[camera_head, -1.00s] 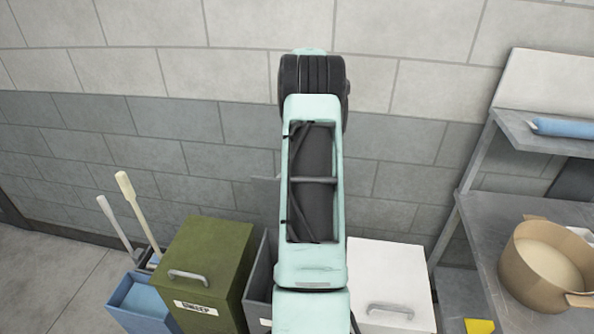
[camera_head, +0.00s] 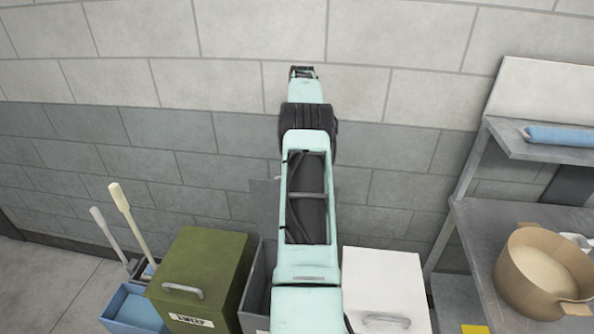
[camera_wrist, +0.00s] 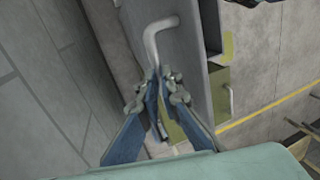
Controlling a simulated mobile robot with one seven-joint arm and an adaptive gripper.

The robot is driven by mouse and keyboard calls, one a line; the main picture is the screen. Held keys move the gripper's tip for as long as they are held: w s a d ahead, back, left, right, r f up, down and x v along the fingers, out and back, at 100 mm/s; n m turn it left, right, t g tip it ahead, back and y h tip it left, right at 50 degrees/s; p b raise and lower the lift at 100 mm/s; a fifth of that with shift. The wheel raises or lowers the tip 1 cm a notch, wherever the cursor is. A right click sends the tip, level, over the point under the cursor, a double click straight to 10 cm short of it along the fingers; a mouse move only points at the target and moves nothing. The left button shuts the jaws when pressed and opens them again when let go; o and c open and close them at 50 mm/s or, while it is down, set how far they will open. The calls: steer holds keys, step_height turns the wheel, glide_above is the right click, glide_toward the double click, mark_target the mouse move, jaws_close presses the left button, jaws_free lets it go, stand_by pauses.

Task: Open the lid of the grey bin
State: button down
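The grey bin (camera_head: 258,277) stands between a green bin and a white bin in the head view, partly hidden by my arm. Its dark inside shows at the top. Its grey lid (camera_head: 265,198) stands raised near the wall, mostly behind my arm. In the wrist view the lid (camera_wrist: 188,62) bears a pale bent bar handle (camera_wrist: 152,38). My gripper (camera_wrist: 160,75) is at this handle, its fingers close together on either side of the bar. They look shut on it, though the contact is partly hidden. In the head view my gripper is hidden behind my arm.
The green bin (camera_head: 203,265) is close on the left, the white bin (camera_head: 385,285) on the right. A blue bin (camera_head: 132,308) with brushes is farther left. A metal shelf (camera_head: 490,225) with a pot (camera_head: 540,270) stands at the right. The block wall (camera_head: 170,140) is behind.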

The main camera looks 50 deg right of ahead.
steer(key=shift+x, duration=1.25)
steer(key=c, duration=2.4)
jaws_free()
steer(key=shift+s+d, duration=0.1)
steer(key=shift+o, duration=1.4)
steer(key=shift+d+f, duration=0.1)
steer(key=shift+o, duration=0.5)
steer(key=shift+w+d+f, duration=0.2)
steer(key=shift+w+d, duration=0.05)
steer(key=shift+w, duration=0.1)
step_height(320, 180, up, 11)
steer(key=shift+a, duration=0.15)
steer(key=shift+s+f, duration=0.1)
steer(key=shift+f, duration=0.05)
